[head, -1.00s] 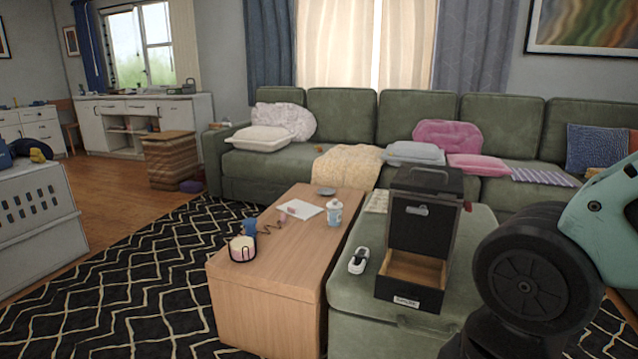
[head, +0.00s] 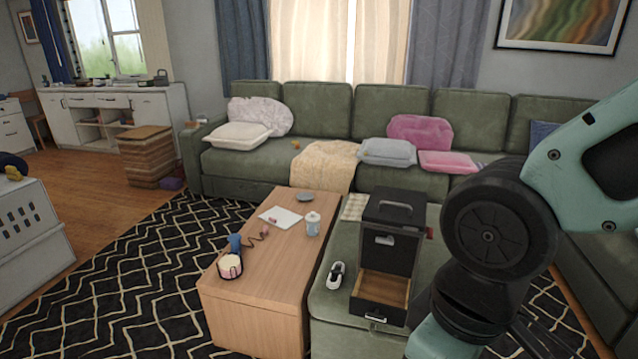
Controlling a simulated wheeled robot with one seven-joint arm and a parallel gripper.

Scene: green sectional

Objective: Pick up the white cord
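A small white item with black parts (head: 335,275) lies on the left side of the green ottoman (head: 325,318) in the head view. It may be the white cord, but it is too small to be sure. It lies just left of a dark box with an open drawer and appears apart from it. My arm fills the right side of the view, right of the ottoman items. My gripper's fingertips cannot be made out, and nothing is seen touching the white item.
The dark box (head: 390,247) with its open wooden drawer (head: 384,289) stands on the ottoman. A wooden coffee table (head: 262,285) at left holds a cup (head: 313,224), paper (head: 281,217) and a blue item with a coiled cord (head: 236,243). Patterned rug (head: 130,280) is clear at left.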

